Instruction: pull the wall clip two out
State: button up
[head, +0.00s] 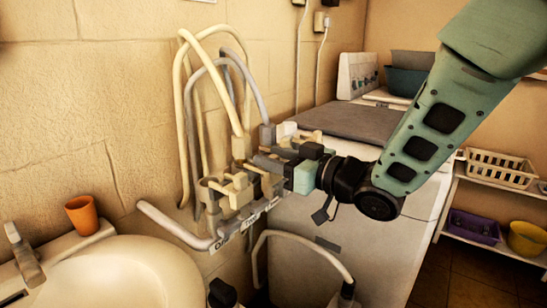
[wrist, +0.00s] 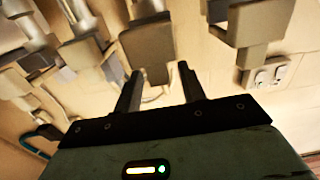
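Several beige and grey wall clips with hose ends stand in a row on the wall, above a grey rail with small white labels (head: 249,222). One clip (head: 237,190) is in the middle of the row; I cannot read the labels well enough to be sure which is clip two. My gripper (head: 268,163) reaches in from the right at the right part of the row, and clips partly hide its fingers. In the wrist view its two dark fingers (wrist: 158,78) are apart with nothing clearly between them. A grey-beige clip block (wrist: 150,44) shows just beyond the fingertips; contact cannot be told.
Cream and grey hoses (head: 187,100) loop up the wall above the clips. A white washbasin (head: 120,275) with an orange cup (head: 82,215) is at left. A white washing machine (head: 315,238) stands below my arm. A wall socket (wrist: 265,74) shows at right in the wrist view.

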dwell(0.4)
jog(key=b+v, duration=1.1)
jog(key=v, duration=0.6)
jog(key=shift+s+d, duration=0.15)
